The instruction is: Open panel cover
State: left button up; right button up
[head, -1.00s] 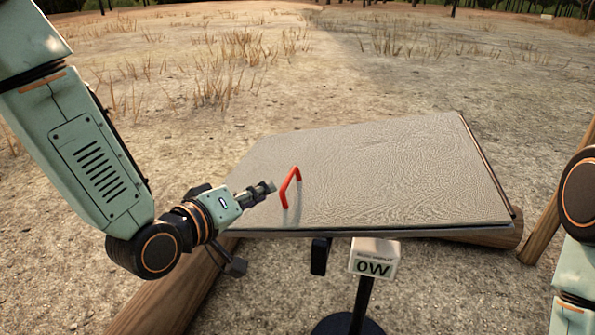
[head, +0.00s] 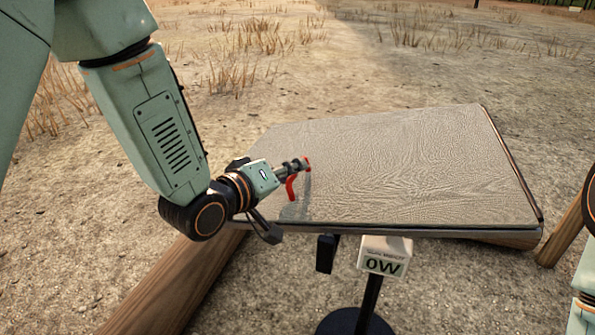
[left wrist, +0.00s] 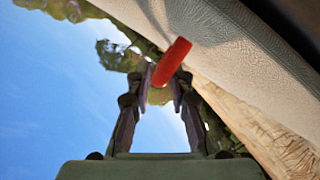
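The panel cover (head: 400,165) is a flat, pale, textured board lying shut and slightly tilted. A red handle (head: 291,188) stands up near its left edge. In the head view my left gripper (head: 305,165) is at the handle and hides part of it. In the left wrist view the fingers (left wrist: 163,84) stand apart, with the red handle (left wrist: 172,62) at the gap between their tips. I cannot see firm contact on both sides. My right gripper is out of view; only part of my right arm shows at the right edge.
A wooden beam (head: 180,285) runs under the panel's left side, and another wooden post (head: 567,232) stands at the right. A white box marked "OW" (head: 385,256) on a dark stand is below the front edge. Dry open ground lies beyond.

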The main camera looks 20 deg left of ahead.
pick_arm(q)
jog(key=shift+x, duration=1.15)
jog(key=shift+s, duration=0.1)
grip_shut()
